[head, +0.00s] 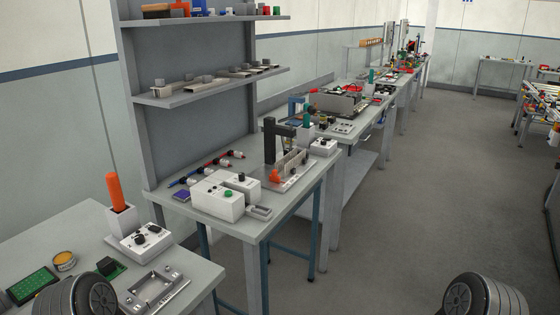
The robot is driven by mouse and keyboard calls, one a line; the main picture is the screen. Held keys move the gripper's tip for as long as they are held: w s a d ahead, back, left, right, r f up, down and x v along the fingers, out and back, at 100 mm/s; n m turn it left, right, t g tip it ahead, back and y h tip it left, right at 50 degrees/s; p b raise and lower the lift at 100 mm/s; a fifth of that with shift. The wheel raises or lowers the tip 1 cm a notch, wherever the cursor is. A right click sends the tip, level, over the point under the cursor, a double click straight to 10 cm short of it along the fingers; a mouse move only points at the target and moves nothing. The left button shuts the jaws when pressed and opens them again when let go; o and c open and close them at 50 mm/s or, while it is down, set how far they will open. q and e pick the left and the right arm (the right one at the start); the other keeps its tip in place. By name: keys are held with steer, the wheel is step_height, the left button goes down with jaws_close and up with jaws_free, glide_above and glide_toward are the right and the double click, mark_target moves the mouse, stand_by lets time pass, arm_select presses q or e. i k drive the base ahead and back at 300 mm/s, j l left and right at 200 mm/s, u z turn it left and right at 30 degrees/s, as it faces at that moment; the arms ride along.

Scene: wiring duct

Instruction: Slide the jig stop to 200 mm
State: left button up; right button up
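No part of either gripper shows in the head view. On the middle workbench (285,222), a flat light-grey plate carries a black upright post (270,141), a brownish upright plate (293,160) and a small orange part (275,176) at its near left. This looks like a cutting jig. I cannot tell which piece is the jig stop. No scale marks can be read at this distance.
A white box (217,200) with a green button stands left of the jig. Red and blue tools (205,166) lie behind it. The near bench holds an orange-handled tool (115,190), a switch box (140,240) and a metal tray (155,288). Clear floor (400,220) lies to the right.

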mark_target(273, 177)
steer(key=i+l, duration=0.6)
steer(key=i+l+u, duration=0.1)
steer(key=i+l, duration=0.5)
steer(key=l, duration=0.2)
steer(key=i+l, duration=0.6)
steer(key=l+u, duration=0.05)
steer(key=l, duration=0.05)
